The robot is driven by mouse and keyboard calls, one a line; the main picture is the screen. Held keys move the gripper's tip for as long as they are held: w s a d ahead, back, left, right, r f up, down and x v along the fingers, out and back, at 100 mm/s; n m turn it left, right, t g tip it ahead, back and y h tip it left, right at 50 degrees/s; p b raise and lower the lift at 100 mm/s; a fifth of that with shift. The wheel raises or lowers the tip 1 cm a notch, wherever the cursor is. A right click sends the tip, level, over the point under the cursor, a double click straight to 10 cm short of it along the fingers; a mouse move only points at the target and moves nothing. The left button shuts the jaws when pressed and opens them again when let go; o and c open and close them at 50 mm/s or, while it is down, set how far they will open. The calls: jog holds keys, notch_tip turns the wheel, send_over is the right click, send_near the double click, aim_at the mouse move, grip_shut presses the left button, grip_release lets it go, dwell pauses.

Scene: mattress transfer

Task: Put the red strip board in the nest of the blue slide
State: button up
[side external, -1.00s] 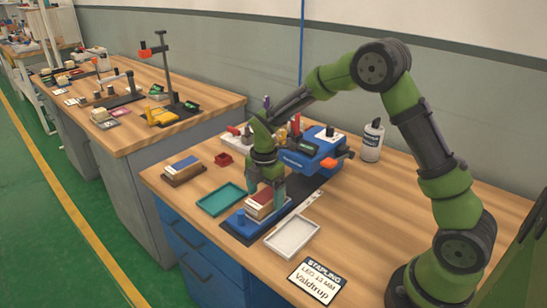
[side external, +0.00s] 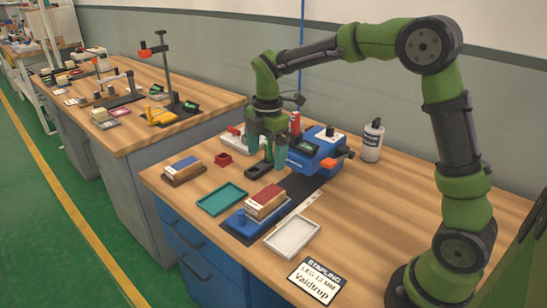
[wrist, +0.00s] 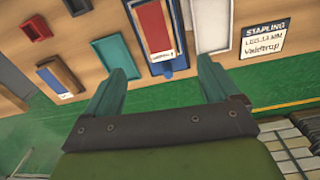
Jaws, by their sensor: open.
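The red strip board (side external: 267,198), a block with a red top and pale and brown sides, rests on the blue slide (side external: 243,223) near the table's front edge. The board also shows in the wrist view (wrist: 154,26), with the blue slide (wrist: 163,69) around its end. It looks lined up with the slide; the nest under it is hidden, so I cannot tell how fully it is seated. My gripper (side external: 274,158) is open and empty, above and behind the board, clear of it. Its two fingers stand wide apart in the wrist view (wrist: 161,78).
A teal tray (side external: 222,199) lies left of the slide and a white tray (side external: 292,238) right of it. A blue-topped block (side external: 183,166) is at the left. The blue stapling machine (side external: 318,150) stands behind. The table's right side is mostly clear.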

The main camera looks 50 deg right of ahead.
jog(key=s+a+r+m+t+y, duration=0.1)
jog(key=s+r+m+t, duration=0.2)
jog(key=s+m, duration=0.7)
jog(key=s+a+r+m+t, duration=0.2)
jog(key=s+r+m+t, duration=0.1)
jog(key=s+m, duration=0.7)
jog(key=shift+s+a+r+m+t+y, duration=0.25)
jog(key=shift+r+m+t+y, duration=0.15)
jog(key=shift+r+m, duration=0.15)
